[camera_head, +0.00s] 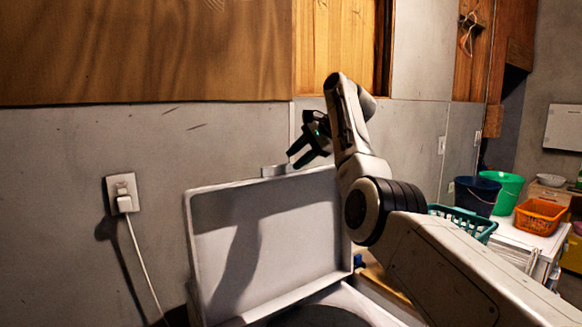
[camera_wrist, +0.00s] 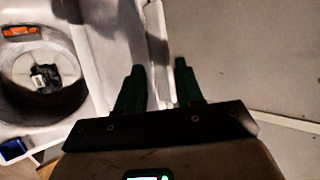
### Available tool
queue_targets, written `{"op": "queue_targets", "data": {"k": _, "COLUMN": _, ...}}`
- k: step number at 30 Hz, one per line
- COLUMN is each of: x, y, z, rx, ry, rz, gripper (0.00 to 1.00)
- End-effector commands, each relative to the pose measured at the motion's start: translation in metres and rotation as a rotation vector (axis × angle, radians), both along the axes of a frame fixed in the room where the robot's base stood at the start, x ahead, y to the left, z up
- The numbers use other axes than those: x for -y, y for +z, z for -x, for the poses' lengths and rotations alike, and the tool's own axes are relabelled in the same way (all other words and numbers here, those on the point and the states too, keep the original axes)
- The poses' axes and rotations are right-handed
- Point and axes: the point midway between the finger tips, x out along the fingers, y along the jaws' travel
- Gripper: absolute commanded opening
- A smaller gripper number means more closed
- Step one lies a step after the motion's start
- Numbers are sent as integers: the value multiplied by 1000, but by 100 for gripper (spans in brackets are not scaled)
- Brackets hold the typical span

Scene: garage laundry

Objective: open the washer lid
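The washer lid (camera_head: 270,245) is a pale panel standing raised, close to upright, against the grey wall in the head view. My gripper (camera_head: 298,160) is at the lid's top edge, near a small light tab there. In the wrist view the two dark fingers of my gripper (camera_wrist: 158,70) are apart. The pale lid edge (camera_wrist: 157,40) runs in the gap between them; I cannot tell whether they touch it. The open washer tub (camera_wrist: 45,75) shows at the left of the wrist view, with a dark item inside. In the head view only the tub's dark opening (camera_head: 318,316) shows.
A wall outlet (camera_head: 122,193) with a plugged cord is left of the lid. At right are a teal basket (camera_head: 462,222), a dark blue bucket (camera_head: 475,196), a green bucket (camera_head: 503,190) and an orange basket (camera_head: 540,215). The wall stands close behind the lid.

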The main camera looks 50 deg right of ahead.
Motion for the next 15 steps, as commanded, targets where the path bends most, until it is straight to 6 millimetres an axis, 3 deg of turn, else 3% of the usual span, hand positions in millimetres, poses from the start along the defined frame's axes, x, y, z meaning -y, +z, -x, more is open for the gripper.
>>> {"op": "queue_targets", "data": {"k": 6, "x": 9, "y": 26, "z": 31, "rx": 2, "ry": -1, "rz": 1, "gripper": 36}}
{"op": "queue_targets", "data": {"k": 15, "x": 14, "y": 45, "z": 51, "rx": -2, "ry": 1, "rz": -1, "gripper": 36}}
